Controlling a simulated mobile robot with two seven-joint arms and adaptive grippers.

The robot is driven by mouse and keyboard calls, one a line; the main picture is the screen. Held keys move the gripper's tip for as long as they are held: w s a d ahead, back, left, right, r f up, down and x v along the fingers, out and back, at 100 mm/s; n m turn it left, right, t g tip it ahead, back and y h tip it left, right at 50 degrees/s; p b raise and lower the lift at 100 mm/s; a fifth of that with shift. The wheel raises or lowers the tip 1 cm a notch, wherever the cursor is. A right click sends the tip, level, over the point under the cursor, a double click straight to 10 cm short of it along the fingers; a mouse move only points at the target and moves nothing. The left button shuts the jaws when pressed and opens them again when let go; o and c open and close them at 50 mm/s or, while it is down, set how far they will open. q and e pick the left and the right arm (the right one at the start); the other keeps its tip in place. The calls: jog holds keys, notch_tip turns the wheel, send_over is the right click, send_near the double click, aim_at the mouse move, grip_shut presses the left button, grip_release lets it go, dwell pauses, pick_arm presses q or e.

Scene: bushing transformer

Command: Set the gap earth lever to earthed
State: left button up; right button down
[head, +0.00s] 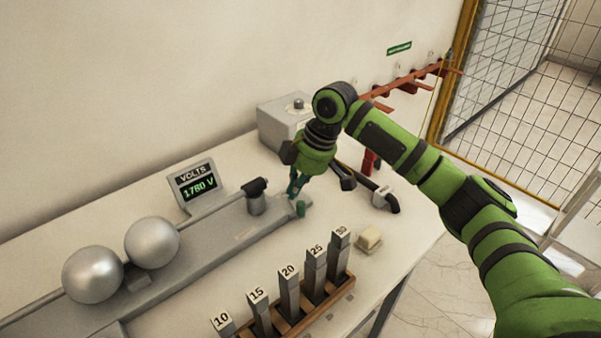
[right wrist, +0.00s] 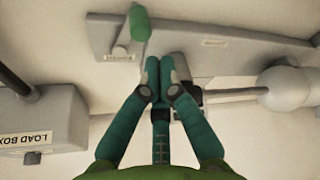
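The gap earth lever shows as a small green handle (head: 301,209) at the right end of the long grey sphere-gap base (head: 215,245). In the right wrist view its green knob (right wrist: 138,22) is at the top, on a pale arm over the base end. My right gripper (head: 293,190) points down just beside and above the lever. In the right wrist view its fingertips (right wrist: 160,65) are together, with nothing visible between them; the knob lies beyond them, apart in the picture. Whether they touch the lever's arm I cannot tell. My left gripper is not in view.
Two metal spheres (head: 152,242) stand on the base. A grey load box (head: 285,122) stands at the back. A wooden rack of numbered blocks (head: 315,308) is in front, near a pale block (head: 369,239) and a black-handled tool (head: 380,194).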

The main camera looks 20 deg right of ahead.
aim_at(296, 200)
jog(key=x, duration=0.3)
jog(key=shift+w+a+f, duration=0.1)
jog(key=shift+f, duration=0.1)
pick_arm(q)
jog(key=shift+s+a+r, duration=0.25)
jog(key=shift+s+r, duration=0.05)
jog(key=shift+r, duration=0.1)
pick_arm(e)
jog(key=shift+a+f, duration=0.1)
jog(key=shift+f, duration=0.2)
pick_arm(q)
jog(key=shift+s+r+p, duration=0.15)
jog(key=shift+p, duration=0.25)
